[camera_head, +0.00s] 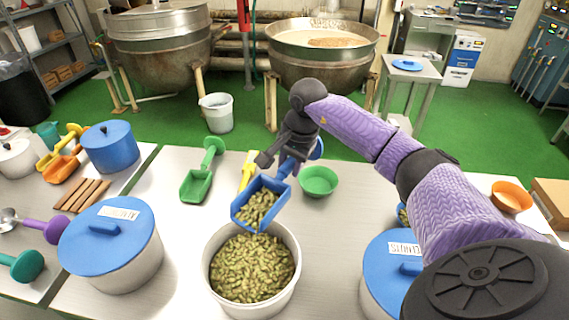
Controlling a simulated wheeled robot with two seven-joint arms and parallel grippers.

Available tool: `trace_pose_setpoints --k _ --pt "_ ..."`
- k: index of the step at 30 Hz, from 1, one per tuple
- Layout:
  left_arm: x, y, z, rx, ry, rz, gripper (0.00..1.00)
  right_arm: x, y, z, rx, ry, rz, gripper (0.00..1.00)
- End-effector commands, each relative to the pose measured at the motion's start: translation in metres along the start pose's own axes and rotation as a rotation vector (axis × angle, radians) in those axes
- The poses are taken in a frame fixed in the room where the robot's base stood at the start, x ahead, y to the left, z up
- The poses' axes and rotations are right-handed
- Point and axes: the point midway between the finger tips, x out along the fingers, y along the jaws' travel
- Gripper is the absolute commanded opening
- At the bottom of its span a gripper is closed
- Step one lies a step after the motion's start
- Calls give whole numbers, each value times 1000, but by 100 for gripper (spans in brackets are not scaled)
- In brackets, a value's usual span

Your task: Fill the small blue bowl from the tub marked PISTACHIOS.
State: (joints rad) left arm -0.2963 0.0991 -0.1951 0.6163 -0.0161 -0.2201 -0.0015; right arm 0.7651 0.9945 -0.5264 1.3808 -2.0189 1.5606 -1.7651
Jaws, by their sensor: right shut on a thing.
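My right gripper (283,160) is shut on a blue scoop (247,217) heaped with green-brown nuts. The scoop is over the far rim of an open white tub (291,291) full of the same nuts, which look like pistachios; no label on this tub is readable. A sliver of something blue with nut-coloured contents (402,216) shows at the left edge of my right arm; I cannot tell whether it is the small blue bowl, as my arm hides most of it. My left gripper is not in view.
Lidded tubs stand left (120,265) and right (375,292); the right label, partly hidden, ends in "LNUTS". A green scoop (196,187), yellow tool (247,170) and green bowl (319,181) lie behind the open tub. An orange bowl (511,197) is far right. Bare table lies around the green bowl.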

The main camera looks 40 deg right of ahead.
Motion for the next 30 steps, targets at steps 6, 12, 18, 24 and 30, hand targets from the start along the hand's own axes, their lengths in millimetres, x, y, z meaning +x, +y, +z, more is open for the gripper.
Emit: trace_pose_setpoints --k 6,12,18,24,30 --pt "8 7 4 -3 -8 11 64 12 3 11 -50 187 0 0" --pt "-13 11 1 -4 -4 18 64 -16 -4 38 -105 460 -1 0" --pt "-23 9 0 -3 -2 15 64 -36 -9 67 -150 688 -3 0" --pt "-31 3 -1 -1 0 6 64 -59 -15 90 -188 881 -3 0" --pt "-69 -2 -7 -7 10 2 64 -73 -18 104 -210 987 2 0"
